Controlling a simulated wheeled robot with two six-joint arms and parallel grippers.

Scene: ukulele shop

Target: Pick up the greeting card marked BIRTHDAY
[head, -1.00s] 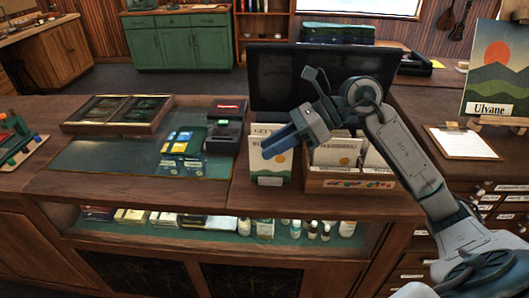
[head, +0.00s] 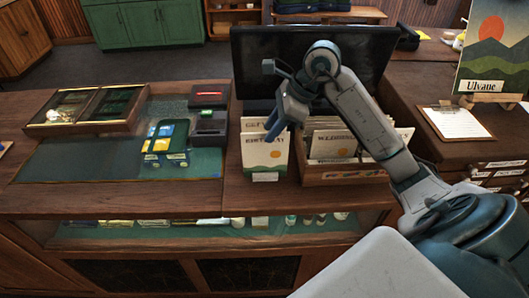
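A white greeting card (head: 268,154) with an orange-yellow sun and a green strip stands in a small holder on the counter. Its heading is partly blurred but seems to read BIRTHDAY. A card behind it (head: 252,125) shows lettering like GET W, the rest covered by my gripper. My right gripper (head: 274,127) hangs over the top of these cards, its blue fingers pointing down in front of them. I cannot tell whether the fingers are open or touch a card. My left gripper is out of view.
A wooden card crate (head: 340,176) with several cards stands right of the holder. A dark monitor (head: 245,60) rises behind. A card terminal (head: 208,128) and a wooden display tray (head: 60,128) lie left. A clipboard (head: 456,123) lies right.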

